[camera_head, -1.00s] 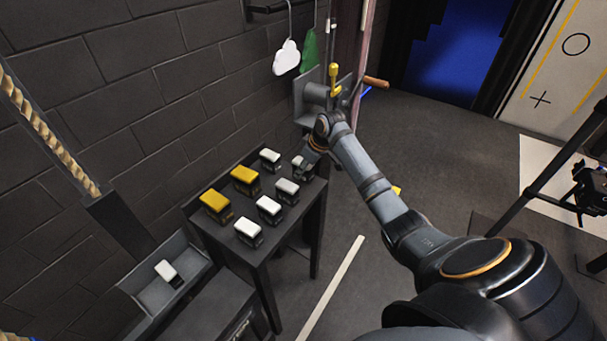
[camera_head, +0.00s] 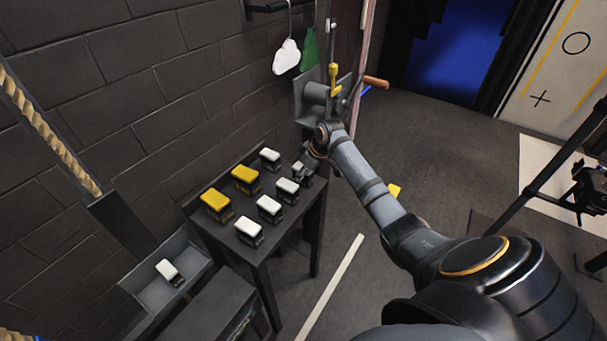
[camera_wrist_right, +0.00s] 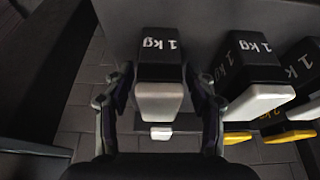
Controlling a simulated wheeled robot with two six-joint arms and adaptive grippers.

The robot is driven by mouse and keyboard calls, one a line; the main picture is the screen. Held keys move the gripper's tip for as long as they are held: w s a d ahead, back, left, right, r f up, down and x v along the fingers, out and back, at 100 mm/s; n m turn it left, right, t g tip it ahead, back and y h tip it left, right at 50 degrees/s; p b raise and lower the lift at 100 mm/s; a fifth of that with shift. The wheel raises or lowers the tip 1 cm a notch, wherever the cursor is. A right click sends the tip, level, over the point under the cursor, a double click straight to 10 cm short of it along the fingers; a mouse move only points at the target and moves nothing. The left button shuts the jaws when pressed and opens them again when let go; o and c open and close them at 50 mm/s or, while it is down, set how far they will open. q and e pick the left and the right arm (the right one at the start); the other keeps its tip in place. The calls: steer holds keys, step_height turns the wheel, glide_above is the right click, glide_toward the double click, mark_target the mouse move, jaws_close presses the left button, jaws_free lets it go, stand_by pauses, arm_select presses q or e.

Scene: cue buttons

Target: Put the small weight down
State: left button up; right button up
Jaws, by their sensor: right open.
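The small weight, a black block with a white top marked 1 kg (camera_wrist_right: 160,60), stands between the spread fingers of my right gripper (camera_wrist_right: 160,95) in the right wrist view. The fingers are open, one on each side of it, and I see no grip on it. In the head view my right gripper (camera_head: 303,172) is at the right end of the dark table (camera_head: 255,255), where the weight's white top (camera_head: 298,166) shows beside it, partly hidden. My left gripper is not in view.
Several white-topped weights (camera_head: 268,205) and two yellow-topped ones (camera_head: 216,203) stand close by on the table. Another white-topped weight (camera_head: 168,270) lies in a grey tray (camera_head: 145,299) at lower left. A crank with an orange handle (camera_head: 376,82) is behind the table.

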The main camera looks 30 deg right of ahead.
steer(key=v, duration=1.2)
steer(key=shift+s, duration=0.1)
